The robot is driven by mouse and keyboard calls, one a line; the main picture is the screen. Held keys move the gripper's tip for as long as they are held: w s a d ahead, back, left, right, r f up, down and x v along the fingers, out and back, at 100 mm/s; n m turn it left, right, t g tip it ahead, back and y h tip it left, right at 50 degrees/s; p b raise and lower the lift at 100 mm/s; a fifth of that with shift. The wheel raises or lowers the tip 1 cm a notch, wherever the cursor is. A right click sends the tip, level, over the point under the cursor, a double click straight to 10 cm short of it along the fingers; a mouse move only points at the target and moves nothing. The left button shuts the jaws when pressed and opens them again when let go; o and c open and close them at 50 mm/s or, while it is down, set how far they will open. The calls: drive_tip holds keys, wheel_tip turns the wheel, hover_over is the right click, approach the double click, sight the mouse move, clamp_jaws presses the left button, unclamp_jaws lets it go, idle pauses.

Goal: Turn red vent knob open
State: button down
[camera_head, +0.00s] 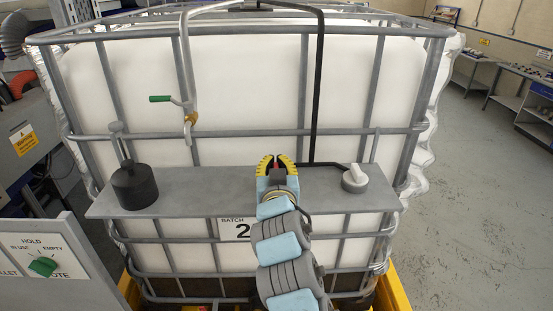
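My gripper (276,159), with yellow and black fingers, is above the grey shelf (230,190) on the front of a white caged tank (245,85). It points away from the camera. A small dark red patch (278,172) shows between the finger bases; I cannot tell whether it is a knob or part of the gripper. The fingertips look close together, and their gap is too small to judge. No other red knob shows clearly.
A black cylinder (135,187) stands at the shelf's left end. A panel with a green selector (42,266) is at lower left. Floor at right is clear.

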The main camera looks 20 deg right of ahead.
idle(0.3)
drive_tip(key=c, duration=1.1)
unclamp_jaws()
drive_tip(key=shift+f+h+b, duration=0.15)
drive_tip(key=shift+h+b, duration=0.15)
drive_tip(key=shift+b, duration=0.2)
